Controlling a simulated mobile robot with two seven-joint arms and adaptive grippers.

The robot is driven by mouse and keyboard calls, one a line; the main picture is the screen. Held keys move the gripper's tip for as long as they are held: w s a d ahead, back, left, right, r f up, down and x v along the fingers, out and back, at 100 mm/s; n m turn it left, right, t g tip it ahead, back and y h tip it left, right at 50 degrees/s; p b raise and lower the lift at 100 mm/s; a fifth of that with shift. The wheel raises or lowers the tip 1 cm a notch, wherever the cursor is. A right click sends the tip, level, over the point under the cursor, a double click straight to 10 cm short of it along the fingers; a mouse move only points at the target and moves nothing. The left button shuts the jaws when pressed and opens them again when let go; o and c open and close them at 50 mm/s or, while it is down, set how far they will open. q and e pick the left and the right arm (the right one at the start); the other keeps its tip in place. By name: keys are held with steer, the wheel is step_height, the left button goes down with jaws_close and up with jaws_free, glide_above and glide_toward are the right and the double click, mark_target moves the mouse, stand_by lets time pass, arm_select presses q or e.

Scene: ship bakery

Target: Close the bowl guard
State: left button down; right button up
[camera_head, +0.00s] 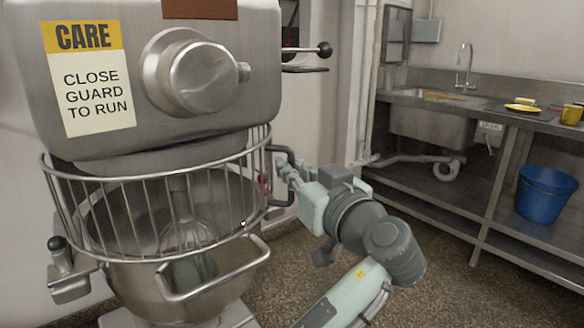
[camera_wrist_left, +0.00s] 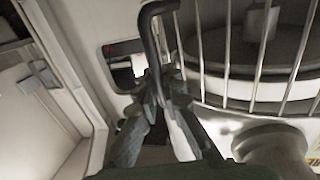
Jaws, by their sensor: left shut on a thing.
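The bowl guard (camera_head: 136,205) is a cage of upright metal wires under the mixer head (camera_head: 200,75), around the front of the steel bowl (camera_head: 190,285). Its wires also show in the left wrist view (camera_wrist_left: 231,50). A dark bar handle (camera_head: 287,203) stands out from its right side. My left gripper (camera_head: 283,170) is shut on this handle; in the left wrist view the bar (camera_wrist_left: 150,45) runs down between the fingertips (camera_wrist_left: 157,88). The fingers partly hide the handle. I cannot tell whether the guard is fully closed. My right gripper is not in view.
The mixer bears a sign (camera_head: 90,80) reading "CARE CLOSE GUARD TO RUN". A wire whisk (camera_head: 188,232) hangs in the bowl. A black-knobbed lever (camera_head: 324,49) juts from the mixer's right side. A steel sink counter (camera_head: 470,108) and blue bucket (camera_head: 545,195) stand farther right. Open floor lies between.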

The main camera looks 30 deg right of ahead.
arm_select(q)
steer(key=shift+w+r, duration=0.1)
steer(key=shift+r, duration=0.05)
steer(key=c, duration=1.9)
jaws_free()
steer(key=shift+w+d, duration=0.1)
steer(key=shift+o, duration=1.4)
steer(key=shift+w+d+f, duration=0.1)
steer(key=shift+f, duration=0.1)
steer(key=s, duration=0.7)
steer(key=shift+s, duration=0.35)
